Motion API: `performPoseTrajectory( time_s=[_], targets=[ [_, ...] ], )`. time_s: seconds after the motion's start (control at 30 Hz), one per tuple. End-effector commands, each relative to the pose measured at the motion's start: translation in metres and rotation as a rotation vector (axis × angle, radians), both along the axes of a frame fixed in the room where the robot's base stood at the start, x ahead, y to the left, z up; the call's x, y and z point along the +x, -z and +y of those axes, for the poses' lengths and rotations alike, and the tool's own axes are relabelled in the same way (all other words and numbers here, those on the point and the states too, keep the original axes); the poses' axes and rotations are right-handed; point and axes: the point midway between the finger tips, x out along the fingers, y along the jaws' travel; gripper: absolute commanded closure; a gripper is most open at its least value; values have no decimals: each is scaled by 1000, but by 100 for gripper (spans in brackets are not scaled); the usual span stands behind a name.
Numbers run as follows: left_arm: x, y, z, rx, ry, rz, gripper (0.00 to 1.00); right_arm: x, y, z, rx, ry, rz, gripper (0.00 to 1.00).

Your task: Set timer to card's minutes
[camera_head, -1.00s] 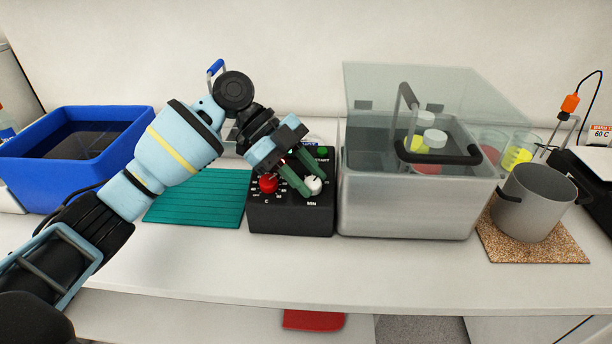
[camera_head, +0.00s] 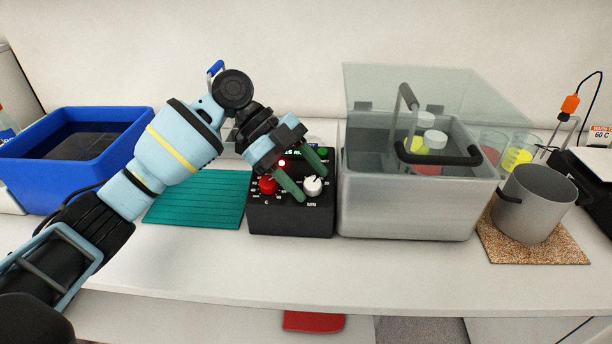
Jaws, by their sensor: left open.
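The black control box (camera_head: 290,221) stands on the counter left of the clear bath. On its face are a red knob (camera_head: 268,185) above a "C" label, a white knob (camera_head: 312,186) above a label that seems to read "MIN", and a green button (camera_head: 323,153). Its lit green display is partly hidden by my gripper. My right gripper is not in view. A small card (camera_head: 601,130) at the far right reads "60 C"; no minutes are legible.
A lidded clear bath (camera_head: 400,205) with jars stands right of the box. A grey pot (camera_head: 537,203) sits on a cork mat (camera_head: 545,249). A teal mat (camera_head: 198,206) and blue bin (camera_head: 37,178) lie left. The counter's front strip is clear.

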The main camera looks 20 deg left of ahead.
Motion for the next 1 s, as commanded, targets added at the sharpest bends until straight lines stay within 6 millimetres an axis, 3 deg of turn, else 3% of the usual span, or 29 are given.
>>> performPoseTrajectory(
  time_s=[0.5, 1.0],
  targets=[
    [7, -46, 51, 0, -2, -1, 48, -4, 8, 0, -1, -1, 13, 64],
    [7, -50, 55, 1, -1, -1, 48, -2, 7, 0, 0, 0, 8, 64]
  ],
)
